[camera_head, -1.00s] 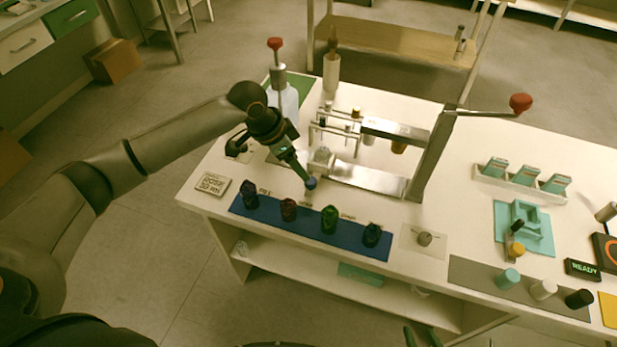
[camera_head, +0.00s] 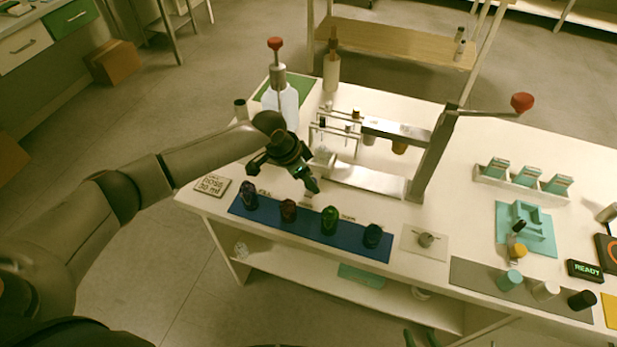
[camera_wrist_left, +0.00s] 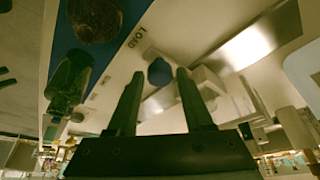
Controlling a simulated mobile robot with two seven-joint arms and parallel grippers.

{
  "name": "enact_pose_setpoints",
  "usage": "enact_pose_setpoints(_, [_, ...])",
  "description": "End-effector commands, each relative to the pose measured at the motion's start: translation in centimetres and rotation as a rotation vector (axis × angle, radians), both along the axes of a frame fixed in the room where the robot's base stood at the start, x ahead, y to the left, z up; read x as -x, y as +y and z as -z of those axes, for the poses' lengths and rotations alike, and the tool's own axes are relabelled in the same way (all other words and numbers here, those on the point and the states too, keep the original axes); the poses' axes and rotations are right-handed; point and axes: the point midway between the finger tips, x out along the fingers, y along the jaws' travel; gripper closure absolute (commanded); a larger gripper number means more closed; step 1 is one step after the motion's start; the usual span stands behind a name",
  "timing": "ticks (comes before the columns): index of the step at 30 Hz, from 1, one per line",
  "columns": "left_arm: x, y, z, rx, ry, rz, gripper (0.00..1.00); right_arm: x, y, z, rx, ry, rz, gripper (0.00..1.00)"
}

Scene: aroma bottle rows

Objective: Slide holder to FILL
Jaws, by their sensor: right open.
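The holder (camera_head: 322,160) is a pale block at the left end of the metal rail (camera_head: 370,178) on the white bench. Its blue knob (camera_wrist_left: 159,72) shows between my left fingers in the left wrist view, with a gap on each side. A LOAD label (camera_wrist_left: 140,37) is printed beside it. My left gripper (camera_head: 312,188) is open over the holder's front side in the head view and hides the knob there. I cannot read a FILL mark. My right gripper (camera_head: 422,340) shows only as dark green fingertips at the bottom edge, open and empty.
Dark bottles, including a green one (camera_head: 329,218), stand in a row on a blue mat (camera_head: 300,237) just in front. A press frame with a red-knobbed lever (camera_head: 521,103) rises right of the rail. A clear pump bottle (camera_head: 281,100) stands behind my left gripper.

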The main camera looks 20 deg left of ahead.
Motion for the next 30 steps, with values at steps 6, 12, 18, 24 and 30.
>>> enact_pose_setpoints(6, [0.00, 0.02, -0.01, 0.000, 0.000, 0.000, 0.75, 0.00, 0.01, 0.00, 0.000, 0.000, 0.000, 0.50])
enact_pose_setpoints(12, [0.01, 0.02, -0.02, 0.000, 0.000, 0.000, 0.97, 0.00, 0.01, -0.01, 0.000, 0.000, 0.000, 0.50])
enact_pose_setpoints(18, [0.01, 0.02, -0.02, 0.000, 0.000, -0.001, 1.00, -0.01, 0.01, -0.02, 0.000, 0.000, 0.000, 0.50])
enact_pose_setpoints(24, [0.01, 0.02, -0.03, 0.000, 0.000, -0.001, 1.00, -0.02, 0.00, -0.02, 0.000, -0.001, 0.000, 0.50])
enact_pose_setpoints(30, [0.01, 0.02, -0.03, 0.000, 0.000, -0.001, 1.00, -0.02, 0.00, -0.02, 0.000, -0.001, 0.000, 0.50])
